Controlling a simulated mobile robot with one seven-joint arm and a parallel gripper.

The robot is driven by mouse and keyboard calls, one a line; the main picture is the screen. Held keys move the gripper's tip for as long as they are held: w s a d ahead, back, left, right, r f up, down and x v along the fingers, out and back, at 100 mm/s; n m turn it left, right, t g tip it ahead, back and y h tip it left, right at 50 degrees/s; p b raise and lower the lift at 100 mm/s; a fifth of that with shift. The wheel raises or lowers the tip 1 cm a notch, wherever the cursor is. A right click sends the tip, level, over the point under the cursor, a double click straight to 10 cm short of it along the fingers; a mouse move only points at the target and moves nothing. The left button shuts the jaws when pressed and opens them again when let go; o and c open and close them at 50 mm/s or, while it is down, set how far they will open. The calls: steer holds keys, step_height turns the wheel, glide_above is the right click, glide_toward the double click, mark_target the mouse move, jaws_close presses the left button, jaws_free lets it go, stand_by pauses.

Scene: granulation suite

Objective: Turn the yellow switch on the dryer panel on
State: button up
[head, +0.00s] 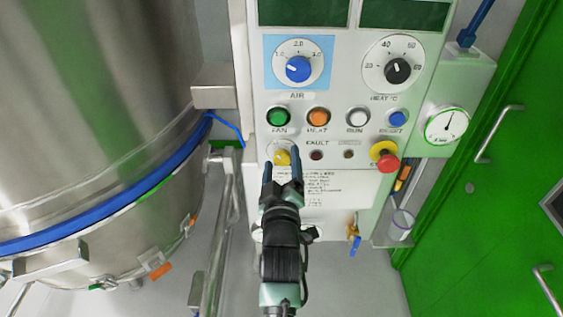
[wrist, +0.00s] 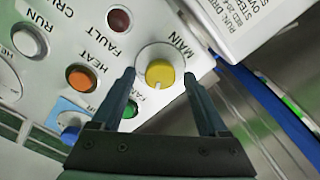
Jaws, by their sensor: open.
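The yellow switch (head: 282,157) is a round knob on a pale disc at the lower left of the dryer panel (head: 340,100). In the wrist view the yellow switch (wrist: 160,73) is labelled MAIN and lies between my fingertips. My gripper (head: 283,160) is open, with one finger on each side of the knob in the head view. In the wrist view my gripper (wrist: 160,78) shows a gap between each finger and the knob. I cannot tell how deep the fingertips are or which setting the knob points to.
The green FAN button (head: 279,117), orange HEAT button (head: 318,117), blue AIR dial (head: 298,68) and red emergency button (head: 385,158) are close by on the panel. A large steel vessel (head: 100,110) fills the left. A green door (head: 470,200) stands at the right.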

jaws_close()
stand_by(0.4)
steer(key=shift+m, duration=0.4)
steer(key=m+b, duration=0.1)
steer(key=m, duration=0.3)
steer(key=shift+m, duration=0.4)
steer(key=m, duration=0.6)
steer(key=shift+d, duration=0.1)
steer(key=shift+m, duration=0.3)
jaws_free()
